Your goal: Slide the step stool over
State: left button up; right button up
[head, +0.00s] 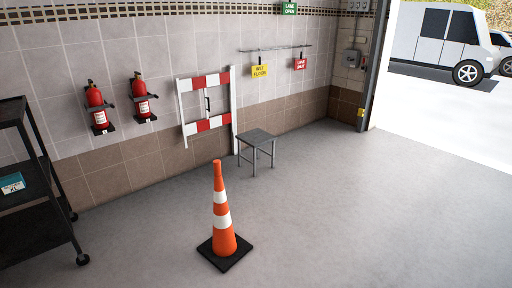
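The step stool (257,137) is a small grey stool with a flat square top and thin legs. It stands upright on the floor close to the tiled back wall, just right of a red and white barrier. Neither of my grippers shows in the head view, so nothing of mine touches the stool there.
An orange and white cone (221,219) on a black base stands in front of the stool, to its left. A black shelf cart (30,215) is at the left. The barrier (205,123) is against the wall. Floor right of the stool is clear, toward the open doorway.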

aim_at(257, 138)
jog(key=i+j+u, duration=0.4)
jog(key=i, duration=0.2)
jog(key=i+j+u, duration=0.3)
jog(key=i+u, duration=0.15)
jog(key=i, duration=0.15)
jog(key=i+u, duration=0.4)
jog(key=i, duration=0.25)
jog(key=i+z, duration=0.2)
jog(key=i, duration=0.25)
jog(key=i+z, duration=0.15)
jog(key=i, duration=0.3)
jog(key=i+j+z, duration=0.2)
jog(key=i, duration=0.25)
jog(key=i+z, duration=0.2)
jog(key=i, duration=0.25)
jog(key=i+j+z, duration=0.2)
jog(key=i, duration=0.25)
jog(key=i+l+z, duration=0.15)
jog(key=i+z, duration=0.2)
jog(key=i, duration=0.15)
jog(key=i+z, duration=0.3)
jog(key=i, duration=0.2)
jog(key=i+z, duration=0.35)
jog(key=i, duration=0.15)
